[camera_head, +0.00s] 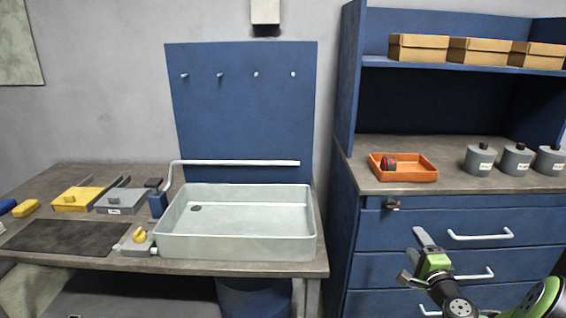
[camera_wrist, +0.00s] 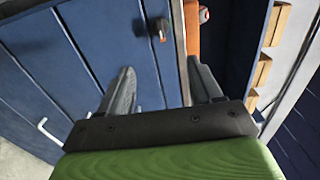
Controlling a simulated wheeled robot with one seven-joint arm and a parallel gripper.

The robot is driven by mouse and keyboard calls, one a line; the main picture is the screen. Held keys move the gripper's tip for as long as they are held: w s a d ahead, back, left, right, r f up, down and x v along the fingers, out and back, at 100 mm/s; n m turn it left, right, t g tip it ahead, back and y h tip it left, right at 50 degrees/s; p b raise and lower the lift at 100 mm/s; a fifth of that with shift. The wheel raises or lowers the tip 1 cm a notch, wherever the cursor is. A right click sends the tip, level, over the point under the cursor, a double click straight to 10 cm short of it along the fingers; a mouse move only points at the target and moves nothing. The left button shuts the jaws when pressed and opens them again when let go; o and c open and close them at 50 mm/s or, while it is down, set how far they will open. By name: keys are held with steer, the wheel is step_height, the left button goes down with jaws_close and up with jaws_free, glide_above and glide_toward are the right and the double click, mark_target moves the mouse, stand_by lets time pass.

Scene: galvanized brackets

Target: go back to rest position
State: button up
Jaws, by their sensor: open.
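My gripper (camera_head: 409,254) is in front of the blue drawer cabinet at the lower right of the head view. Its two grey fingers are spread apart with nothing between them. In the wrist view my gripper (camera_wrist: 161,66) also shows open and empty, its fingers against a backdrop of blue drawer fronts and the counter edge. The head view does not settle how far the fingers are from the drawer fronts.
The blue drawer cabinet (camera_head: 377,243) has white bar handles. An orange tray (camera_head: 414,176) holding a dark red-and-black item sits on its counter, beside grey canisters (camera_head: 480,159). A pale sink basin (camera_head: 238,249) stands on the left bench. Floor is mostly hidden.

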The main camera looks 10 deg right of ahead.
steer(key=w+a+r+n+g+y+p, duration=0.1)
steer(key=w+a+r+n+g+y, duration=0.15)
steer(key=a+n, duration=0.45)
steer(key=w+a+r+n+g+y+p, duration=0.1)
steer(key=a+r+n+y, duration=0.25)
steer(key=a, duration=0.65)
steer(key=s+a+r+n+g+y+p, duration=0.2)
steer(key=s+a+n+g, duration=0.3)
steer(key=a, duration=0.6)
steer(key=s+a+r+n+g+h+p, duration=0.1)
steer(key=s+a+r+n+h, duration=0.1)
steer(key=s, duration=1)
steer(key=s+a+r+n+g+h+p, duration=0.1)
steer(key=s+r+n+g+h+p, duration=0.1)
steer(key=s, duration=1.1)
steer(key=shift+s+a+r+n, duration=0.15)
steer(key=shift+a+r+n, duration=0.2)
steer(key=shift+r+n, duration=0.35)
steer(key=shift+r+g, duration=0.15)
steer(key=shift+g, duration=0.1)
